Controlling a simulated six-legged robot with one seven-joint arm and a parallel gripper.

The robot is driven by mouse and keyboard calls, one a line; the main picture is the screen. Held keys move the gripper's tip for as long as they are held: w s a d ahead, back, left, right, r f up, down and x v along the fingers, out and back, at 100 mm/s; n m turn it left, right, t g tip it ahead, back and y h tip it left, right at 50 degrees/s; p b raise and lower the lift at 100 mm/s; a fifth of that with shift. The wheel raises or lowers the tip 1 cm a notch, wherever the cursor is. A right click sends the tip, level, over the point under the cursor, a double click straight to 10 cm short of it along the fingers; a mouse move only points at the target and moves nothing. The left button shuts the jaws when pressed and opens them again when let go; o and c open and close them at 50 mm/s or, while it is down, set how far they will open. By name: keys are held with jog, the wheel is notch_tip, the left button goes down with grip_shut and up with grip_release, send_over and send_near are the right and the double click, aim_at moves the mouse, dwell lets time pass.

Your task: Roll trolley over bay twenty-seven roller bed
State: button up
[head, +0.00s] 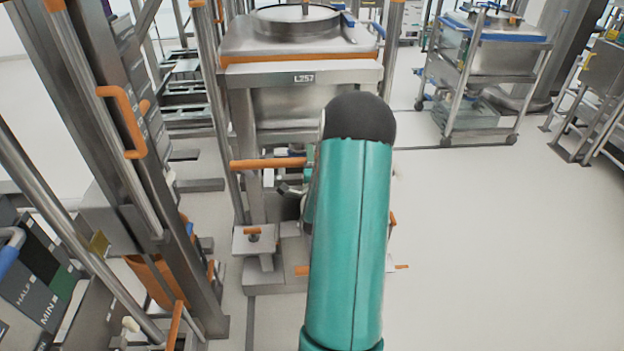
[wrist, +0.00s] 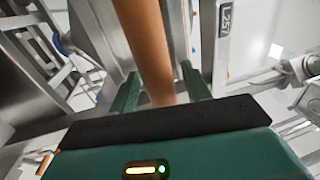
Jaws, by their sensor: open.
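A steel bin (head: 300,95) with a round lid and the label L257 stands on a steel frame ahead of me. An orange bar (head: 268,163) crosses the front of this frame, and the L257 label also shows in the wrist view (wrist: 223,35). My gripper (wrist: 159,72) is open, with one green finger on each side of an orange bar (wrist: 142,35). I cannot tell whether the fingers touch it. In the head view my teal arm hides most of my gripper and the frame's lower right. No roller bed marked twenty-seven is readable.
A steel column with an orange handle (head: 124,122) stands close on the left, beside a panel marked HALF and MIN (head: 45,295). A wheeled cart (head: 480,75) stands at the back right. The floor on the right (head: 500,240) is clear.

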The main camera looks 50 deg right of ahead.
jog(key=v, duration=1.2)
